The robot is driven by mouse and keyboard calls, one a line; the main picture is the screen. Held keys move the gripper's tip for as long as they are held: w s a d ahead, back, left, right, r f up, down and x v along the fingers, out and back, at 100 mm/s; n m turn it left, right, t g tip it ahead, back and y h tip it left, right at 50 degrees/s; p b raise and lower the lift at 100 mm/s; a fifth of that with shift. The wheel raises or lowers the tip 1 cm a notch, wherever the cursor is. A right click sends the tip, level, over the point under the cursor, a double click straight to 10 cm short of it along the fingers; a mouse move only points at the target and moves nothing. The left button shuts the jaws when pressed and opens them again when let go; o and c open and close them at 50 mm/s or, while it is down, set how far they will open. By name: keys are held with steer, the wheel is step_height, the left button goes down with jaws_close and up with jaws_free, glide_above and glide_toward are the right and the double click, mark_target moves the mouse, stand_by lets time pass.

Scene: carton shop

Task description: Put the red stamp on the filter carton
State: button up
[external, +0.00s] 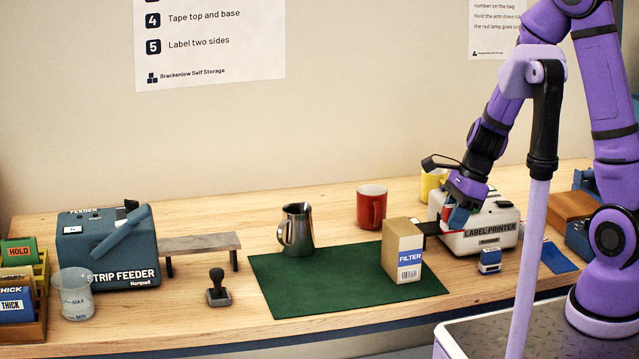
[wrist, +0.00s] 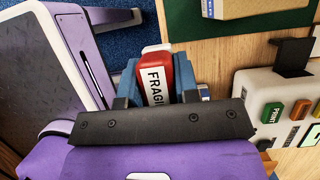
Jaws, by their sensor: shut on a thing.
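The filter carton (external: 402,262) stands upright on the green mat (external: 290,285), brown with a blue FILTER label and a barcode on its front. Part of it shows at the top of the wrist view (wrist: 260,7). My gripper (external: 452,214) is shut on the red stamp (wrist: 184,72), whose white label reads FRAGILE in the wrist view. In the external view my gripper is in front of the label printer, to the right of the carton and apart from it. The stamp's underside is hidden.
The label printer (external: 492,241) stands right of the carton. A red mug (external: 369,208), yellow mug (external: 430,183) and steel jug (external: 298,232) stand behind. A black stamp (external: 218,292) is left of the mat. The mat's left part is clear.

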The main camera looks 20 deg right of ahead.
steer(key=s+a+r, duration=0.1)
steer(key=s+r, duration=0.1)
glide_above(398, 228)
steer(key=d, duration=0.2)
steer(key=shift+x, duration=1)
steer(key=shift+d+f, duration=0.1)
steer(key=shift+f, duration=1.6)
steer(key=shift+f, duration=0.1)
steer(key=o, duration=0.9)
steer(key=shift+o, duration=0.2)
